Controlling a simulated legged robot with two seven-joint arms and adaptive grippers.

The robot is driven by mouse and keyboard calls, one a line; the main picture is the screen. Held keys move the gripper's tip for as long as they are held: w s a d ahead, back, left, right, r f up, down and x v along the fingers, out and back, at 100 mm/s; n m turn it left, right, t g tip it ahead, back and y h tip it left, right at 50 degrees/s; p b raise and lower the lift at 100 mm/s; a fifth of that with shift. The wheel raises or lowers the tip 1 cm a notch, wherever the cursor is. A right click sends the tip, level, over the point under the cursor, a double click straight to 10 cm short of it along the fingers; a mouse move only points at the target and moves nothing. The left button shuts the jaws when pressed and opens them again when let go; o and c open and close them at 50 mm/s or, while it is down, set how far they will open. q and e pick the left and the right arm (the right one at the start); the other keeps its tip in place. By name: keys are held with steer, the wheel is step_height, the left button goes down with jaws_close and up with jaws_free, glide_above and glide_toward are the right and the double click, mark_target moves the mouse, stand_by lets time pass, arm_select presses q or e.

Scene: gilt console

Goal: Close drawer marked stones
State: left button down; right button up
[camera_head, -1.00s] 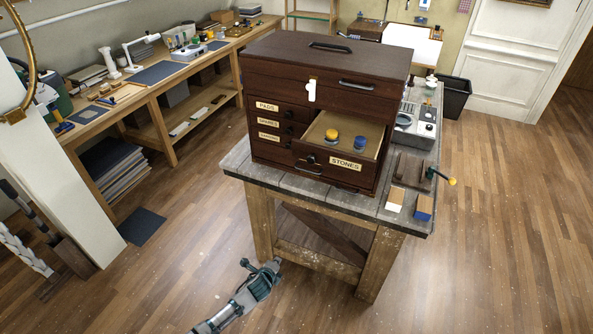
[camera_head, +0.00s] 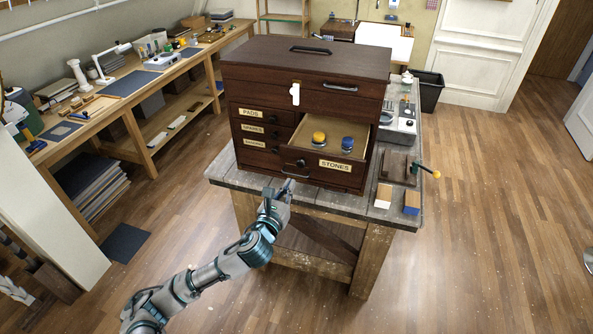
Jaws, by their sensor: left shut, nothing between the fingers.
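The dark wooden chest (camera_head: 300,65) stands on a worn workbench. Its lower right drawer, marked STONES (camera_head: 335,166), is pulled out toward me. Inside the drawer lie a yellow-topped piece (camera_head: 319,138) and a blue piece (camera_head: 347,144). My left gripper (camera_head: 288,184) is shut and empty, just in front of and below the drawer's left front corner, near the bench's front edge. I cannot tell whether it touches the drawer. My right gripper is not in view.
The drawers marked PADS (camera_head: 251,114) and others at left are shut. On the bench (camera_head: 225,174), two small blocks (camera_head: 384,195) and a dark wooden tool with a yellow-knobbed handle (camera_head: 400,168) lie at right. A grey device (camera_head: 400,127) sits behind them. Floor in front is clear.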

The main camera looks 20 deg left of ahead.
mark_target(299, 166)
arm_select(q)
steer(key=w, duration=0.6)
steer(key=shift+w+p, duration=0.3)
steer(key=shift+p, duration=0.1)
steer(key=shift+d+r, duration=0.1)
steer(key=shift+w, duration=0.1)
